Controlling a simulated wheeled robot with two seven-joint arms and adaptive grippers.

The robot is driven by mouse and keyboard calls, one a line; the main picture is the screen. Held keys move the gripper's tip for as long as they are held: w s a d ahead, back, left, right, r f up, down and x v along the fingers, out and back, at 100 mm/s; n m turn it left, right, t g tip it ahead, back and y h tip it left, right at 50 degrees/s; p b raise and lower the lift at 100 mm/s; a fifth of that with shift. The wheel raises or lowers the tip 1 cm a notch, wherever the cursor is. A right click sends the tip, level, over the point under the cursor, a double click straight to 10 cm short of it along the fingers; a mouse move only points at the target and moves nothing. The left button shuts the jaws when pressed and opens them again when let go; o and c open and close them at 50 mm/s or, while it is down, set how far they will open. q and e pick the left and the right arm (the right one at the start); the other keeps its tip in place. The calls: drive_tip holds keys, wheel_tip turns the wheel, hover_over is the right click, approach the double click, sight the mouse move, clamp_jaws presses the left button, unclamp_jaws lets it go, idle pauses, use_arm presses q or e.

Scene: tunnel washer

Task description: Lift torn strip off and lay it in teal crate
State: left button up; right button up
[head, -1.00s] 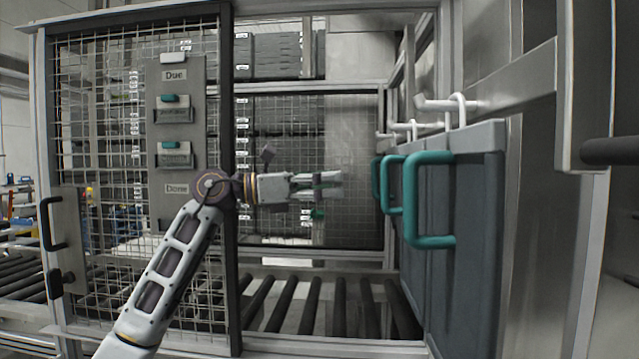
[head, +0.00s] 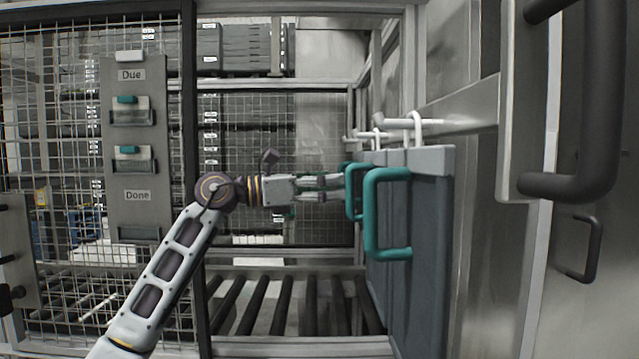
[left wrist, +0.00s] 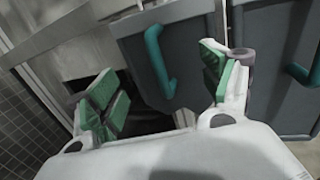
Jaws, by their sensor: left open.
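Grey strips with teal handles hang side by side from white hooks on a rail at the right of the head view. The nearest grey strip (head: 420,215) has a large teal handle (head: 368,215); another teal handle (head: 352,192) is just behind it. I cannot tell which strip is torn. My left gripper (head: 328,188) is open and empty, its fingers pointing right at the farther handles. In the left wrist view a teal handle (left wrist: 160,62) on a grey strip (left wrist: 195,50) lies between the open green-padded fingers (left wrist: 160,80). My right gripper and a teal crate are not in view.
A white hook (head: 415,128) hangs on the metal rail (head: 455,112). A mesh door with a Due/Done board (head: 138,150) stands at left. Black rollers (head: 285,305) run below the arm. Metal panels with dark handles (head: 590,250) bound the right side.

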use_arm(q)
drive_tip(key=shift+w+d, duration=0.1)
drive_tip(key=shift+d, duration=0.3)
drive_tip(key=c, duration=1.8)
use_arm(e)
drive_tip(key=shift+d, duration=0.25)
use_arm(q)
drive_tip(key=shift+r, duration=0.15)
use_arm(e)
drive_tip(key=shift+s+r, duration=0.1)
